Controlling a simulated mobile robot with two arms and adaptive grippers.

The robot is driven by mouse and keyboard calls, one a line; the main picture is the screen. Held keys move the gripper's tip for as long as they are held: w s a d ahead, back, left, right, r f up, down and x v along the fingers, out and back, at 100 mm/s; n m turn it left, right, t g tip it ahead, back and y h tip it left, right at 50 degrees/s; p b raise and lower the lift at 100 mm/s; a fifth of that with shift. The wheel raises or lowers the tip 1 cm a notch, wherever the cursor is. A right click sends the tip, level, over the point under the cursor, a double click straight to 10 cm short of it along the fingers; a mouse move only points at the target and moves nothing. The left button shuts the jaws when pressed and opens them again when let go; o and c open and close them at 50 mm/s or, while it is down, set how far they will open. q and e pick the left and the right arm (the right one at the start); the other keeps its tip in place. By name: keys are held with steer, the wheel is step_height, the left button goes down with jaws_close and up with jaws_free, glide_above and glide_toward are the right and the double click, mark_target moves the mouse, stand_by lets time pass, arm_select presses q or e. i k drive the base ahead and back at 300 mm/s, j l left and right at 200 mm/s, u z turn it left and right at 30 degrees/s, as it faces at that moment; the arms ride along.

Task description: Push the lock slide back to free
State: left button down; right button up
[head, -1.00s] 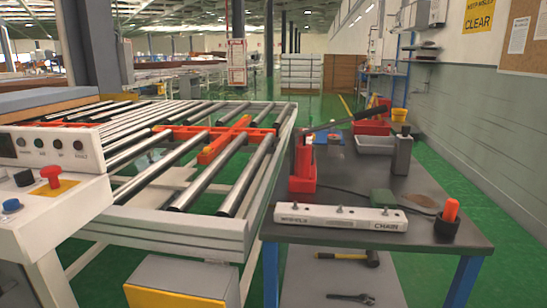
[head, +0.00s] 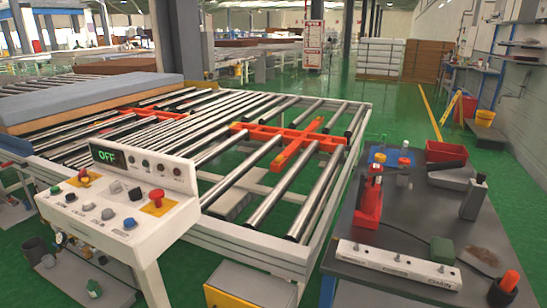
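A long white bar (head: 398,265) lies along the front of the dark workbench at the right. It carries several small dark knobs and a label at its right end that seems to read CHAIN. Which part is the lock slide, and its position, I cannot tell at this size. A white control console (head: 120,205) stands at the left, with a display reading OFF (head: 108,153), several knobs and a red mushroom button (head: 156,197) on a yellow plate. Neither of my grippers is in view.
A roller conveyor (head: 250,150) with an orange cross-shaped frame (head: 300,137) fills the middle. A grey-topped mattress (head: 85,98) lies at its far left. The workbench (head: 375,215) holds a red tool (head: 369,195), a red bin (head: 445,152) and a grey tray (head: 452,176). Green floor is open behind.

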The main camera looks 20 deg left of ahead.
mark_target(84, 179)
steer(key=u, duration=1.45)
steer(key=i+j+z, duration=0.1)
steer(key=i+j, duration=0.25)
steer(key=i+j+z, duration=0.1)
steer(key=i+j, duration=0.55)
steer(key=i+j+z, duration=0.15)
steer(key=i+j, duration=0.2)
steer(key=i+j+z, duration=0.1)
steer(key=i+j, duration=0.2)
steer(key=j, duration=0.25)
steer(key=i+j+z, duration=0.1)
steer(key=i+j, duration=0.2)
steer(key=j, duration=0.15)
steer(key=i+j+z, duration=0.1)
steer(key=i+j, duration=0.15)
steer(key=j, duration=0.2)
